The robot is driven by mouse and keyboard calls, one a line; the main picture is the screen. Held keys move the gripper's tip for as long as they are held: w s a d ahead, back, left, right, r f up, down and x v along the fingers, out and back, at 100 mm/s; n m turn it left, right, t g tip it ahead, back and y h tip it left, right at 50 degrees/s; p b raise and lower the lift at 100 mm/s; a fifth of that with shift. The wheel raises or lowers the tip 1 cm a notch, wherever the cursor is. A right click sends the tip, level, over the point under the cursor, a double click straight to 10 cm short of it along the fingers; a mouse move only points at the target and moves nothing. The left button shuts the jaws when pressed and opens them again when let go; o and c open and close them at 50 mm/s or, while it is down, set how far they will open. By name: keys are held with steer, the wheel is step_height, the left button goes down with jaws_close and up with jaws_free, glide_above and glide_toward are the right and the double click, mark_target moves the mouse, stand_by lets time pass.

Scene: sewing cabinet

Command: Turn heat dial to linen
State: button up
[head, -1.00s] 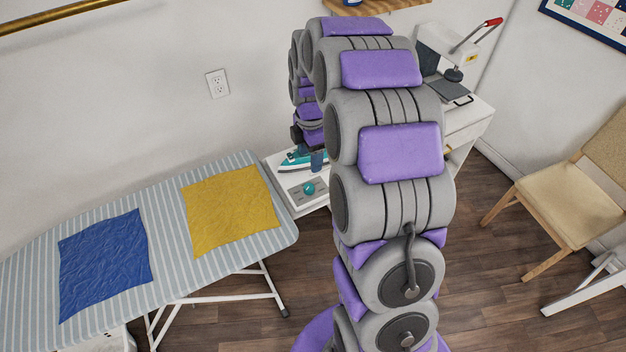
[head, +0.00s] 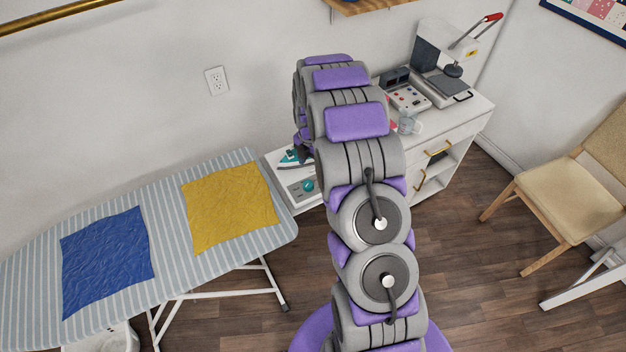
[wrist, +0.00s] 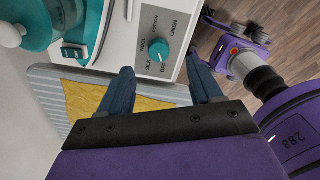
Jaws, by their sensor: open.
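The teal heat dial (wrist: 158,49) is on a pale panel (wrist: 135,40) in the wrist view. Labels around it include SILK, WOOL, COTTON and LINEN; I cannot tell surely where its pointer sits. In the head view the dial (head: 308,185) shows on the white station left of my arm. My gripper (wrist: 162,84) is open and empty. Its two dark fingers are apart, below the dial in the wrist view, and the dial lies roughly between their lines. No contact is visible. In the head view my arm mostly hides the gripper.
A teal iron (wrist: 72,22) stands beside the panel. The striped ironing board (head: 215,260) is on the left with yellow cloth (head: 230,208) and blue cloth (head: 107,260). A white cabinet (head: 455,128) carries a heat press (head: 435,55). A chair (head: 560,180) stands right.

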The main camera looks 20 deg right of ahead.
mark_target(309, 183)
steer(key=a+f, duration=0.1)
steer(key=f, duration=0.1)
steer(key=a+f, duration=0.1)
steer(key=f, duration=0.1)
steer(key=a+f, duration=0.1)
steer(key=f, duration=0.1)
steer(key=shift+a+f, duration=0.1)
steer(key=d+f, duration=0.3)
steer(key=shift+s+d, duration=0.1)
steer(key=shift+d, duration=0.1)
steer(key=shift+a+r, duration=0.15)
steer(key=shift+a, duration=1.2)
steer(key=shift+c, duration=0.6)
steer(key=shift+a, duration=0.2)
steer(key=shift+c, duration=1.5)
steer(key=shift+d, duration=1.1)
steer(key=c, duration=0.5)
steer(key=shift+c, duration=0.6)
steer(key=shift+a, duration=0.15)
